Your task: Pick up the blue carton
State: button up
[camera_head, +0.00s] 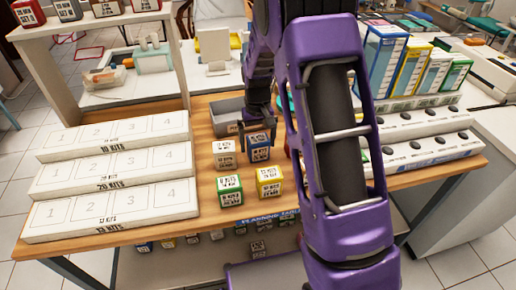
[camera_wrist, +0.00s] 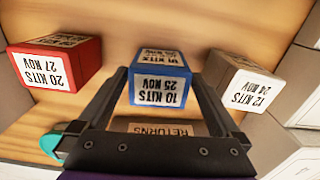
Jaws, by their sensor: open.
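The blue carton (camera_head: 259,146) stands on the wooden table in the head view, partly covered by my gripper from above. It has white labels on its top and side. In the wrist view the blue carton (camera_wrist: 160,78) lies between the two fingers, its side label reading "10 KITS 25 NOV". My gripper (camera_wrist: 160,82) is open, one finger on each side of the carton. In the head view my gripper (camera_head: 258,128) is just above and behind the carton. I cannot tell whether the fingers touch it.
Close by are a grey-white carton (camera_head: 224,154), a green carton (camera_head: 229,190), a yellow carton (camera_head: 269,180) and a red carton (camera_wrist: 54,62). A grey returns tray (camera_head: 224,117) sits behind. White numbered steps (camera_head: 110,180) stand at left; upright boxes (camera_head: 385,60) at right.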

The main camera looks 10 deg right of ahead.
notch_tip(320, 180, down, 3)
jog(key=shift+r, duration=0.1)
jog(key=shift+c, duration=0.2)
jog(key=c, duration=1.2)
jog(key=shift+r, duration=0.1)
jog(key=shift+c, duration=0.2)
